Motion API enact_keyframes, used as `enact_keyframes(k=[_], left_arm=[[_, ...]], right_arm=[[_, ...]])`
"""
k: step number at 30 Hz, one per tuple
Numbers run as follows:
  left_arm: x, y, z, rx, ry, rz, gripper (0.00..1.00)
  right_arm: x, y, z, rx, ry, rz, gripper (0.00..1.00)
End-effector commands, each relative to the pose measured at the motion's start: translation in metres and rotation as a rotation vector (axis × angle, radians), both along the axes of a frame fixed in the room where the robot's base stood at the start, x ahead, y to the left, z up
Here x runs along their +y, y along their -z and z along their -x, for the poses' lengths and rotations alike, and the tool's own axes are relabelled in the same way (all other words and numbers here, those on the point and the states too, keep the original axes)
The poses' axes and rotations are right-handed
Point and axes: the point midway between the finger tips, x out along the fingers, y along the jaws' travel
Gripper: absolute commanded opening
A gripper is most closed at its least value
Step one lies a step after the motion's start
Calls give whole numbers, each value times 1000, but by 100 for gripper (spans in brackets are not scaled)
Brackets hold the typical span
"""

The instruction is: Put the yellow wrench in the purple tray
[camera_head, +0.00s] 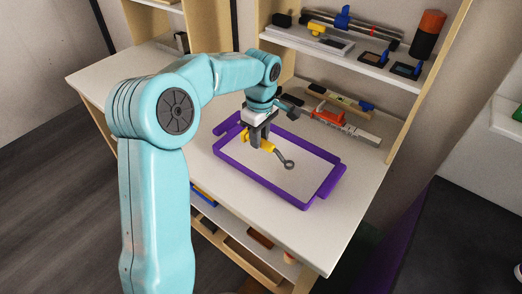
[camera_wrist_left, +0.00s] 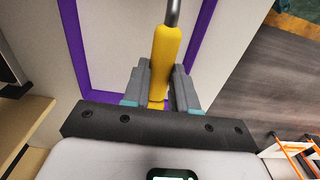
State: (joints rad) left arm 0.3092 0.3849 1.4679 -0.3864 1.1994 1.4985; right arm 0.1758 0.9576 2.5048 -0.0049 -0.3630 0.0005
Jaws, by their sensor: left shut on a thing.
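The yellow wrench (camera_head: 268,147) has a yellow handle and a grey metal end (camera_head: 286,162). The purple tray (camera_head: 304,204) is a rectangular purple frame with a pale floor, lying on the worktop. My left gripper (camera_head: 256,139) is over the far left part of the tray and shut on the wrench's handle. The metal end points toward the tray's middle. In the left wrist view the yellow handle (camera_wrist_left: 165,60) stands between the two grey fingers, with the tray's purple rim (camera_wrist_left: 74,45) beyond. I cannot tell whether the wrench touches the tray floor. My right gripper is not in view.
The white worktop (camera_head: 270,225) is clear around the tray's front. Behind the tray lie an orange-red tool (camera_head: 328,117) and a grey level-like bar (camera_head: 360,135). A shelf (camera_head: 345,55) above holds several tools and a black-and-orange cylinder (camera_head: 428,34). A wooden upright stands at right.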

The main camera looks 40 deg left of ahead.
Motion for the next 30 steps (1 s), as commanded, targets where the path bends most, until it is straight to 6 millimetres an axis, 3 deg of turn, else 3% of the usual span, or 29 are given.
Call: enact_keyframes(k=[12,26,27,28,30], left_arm=[[0,54,-3,2,0,-1,0],[0,63,-4,-1,0,-1,0],[0,62,-4,-1,0,-1,40],[0,61,-4,-1,0,-1,50],[0,61,-4,-1,0,-1,53]], right_arm=[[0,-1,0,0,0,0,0],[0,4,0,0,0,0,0],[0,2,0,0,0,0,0],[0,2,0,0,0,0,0],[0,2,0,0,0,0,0]])
